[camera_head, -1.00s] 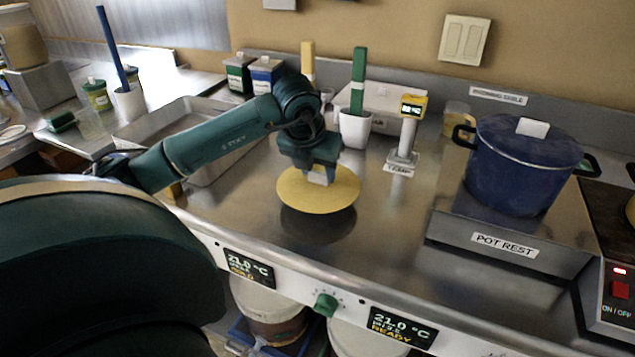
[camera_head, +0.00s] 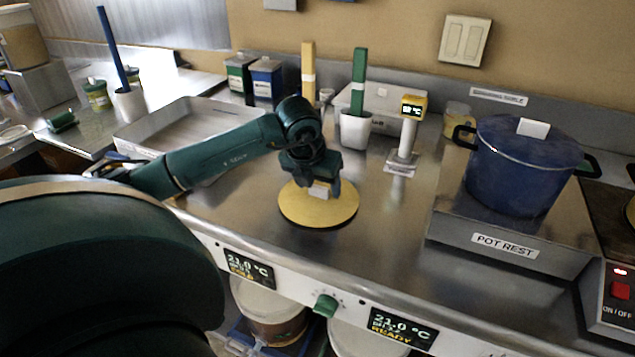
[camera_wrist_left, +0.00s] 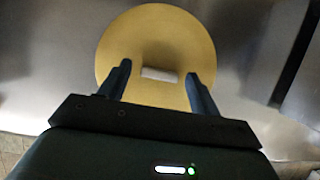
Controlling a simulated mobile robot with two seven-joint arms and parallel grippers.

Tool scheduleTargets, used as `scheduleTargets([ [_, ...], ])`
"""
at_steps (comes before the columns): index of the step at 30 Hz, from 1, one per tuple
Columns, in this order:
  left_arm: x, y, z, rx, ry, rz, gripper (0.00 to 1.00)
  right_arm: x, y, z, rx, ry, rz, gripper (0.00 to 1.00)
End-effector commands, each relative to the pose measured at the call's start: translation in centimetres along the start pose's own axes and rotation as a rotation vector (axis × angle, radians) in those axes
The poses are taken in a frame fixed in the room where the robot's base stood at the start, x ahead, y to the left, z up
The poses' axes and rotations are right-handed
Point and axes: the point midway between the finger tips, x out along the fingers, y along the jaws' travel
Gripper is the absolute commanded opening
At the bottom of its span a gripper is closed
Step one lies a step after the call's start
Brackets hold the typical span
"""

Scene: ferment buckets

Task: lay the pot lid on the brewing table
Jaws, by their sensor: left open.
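The pot lid is a round yellow disc (camera_head: 318,212) with a pale block handle. It lies flat on the steel brewing table (camera_head: 385,225), near the table's front edge. My left gripper (camera_head: 318,188) is open just over the lid. In the left wrist view the lid (camera_wrist_left: 155,35) lies beneath the gripper (camera_wrist_left: 160,78), and its pale handle sits between the two spread fingers with gaps on both sides. My right gripper is not in view.
A blue pot (camera_head: 520,170) with its own lid stands on the pot rest (camera_head: 470,240) to the right. A small display post (camera_head: 405,140), a white cup (camera_head: 355,130) and a shallow steel tray (camera_head: 150,125) stand around. The table between lid and pot rest is clear.

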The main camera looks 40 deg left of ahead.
Motion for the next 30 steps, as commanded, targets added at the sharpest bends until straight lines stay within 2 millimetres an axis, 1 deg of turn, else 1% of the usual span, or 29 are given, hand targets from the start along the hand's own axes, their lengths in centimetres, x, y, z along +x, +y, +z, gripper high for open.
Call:
scheduleTargets([
  [5, -0.5, 0.0, 0.1, 0.0, -0.002, 0.0, 0.63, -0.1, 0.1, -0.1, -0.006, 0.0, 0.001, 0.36],
  [8, -1.9, 0.0, 0.2, 0.001, -0.004, 0.0, 0.63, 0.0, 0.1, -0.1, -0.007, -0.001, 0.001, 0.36],
  [15, -7.1, 0.0, 0.2, 0.001, -0.006, 0.001, 0.63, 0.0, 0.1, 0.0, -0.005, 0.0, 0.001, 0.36],
  [18, -9.1, 0.0, 0.2, 0.001, -0.005, 0.0, 0.63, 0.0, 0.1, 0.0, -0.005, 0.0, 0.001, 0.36],
  [21, -10.6, 0.0, 0.2, 0.0, -0.003, 0.0, 0.63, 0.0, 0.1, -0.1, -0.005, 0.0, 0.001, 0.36],
  [25, -11.8, 0.0, 0.1, 0.0, -0.002, 0.0, 0.63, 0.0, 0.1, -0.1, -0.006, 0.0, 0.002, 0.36],
  [30, -12.2, 0.0, 0.1, 0.0, 0.0, 0.0, 0.63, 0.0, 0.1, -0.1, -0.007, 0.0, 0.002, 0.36],
])
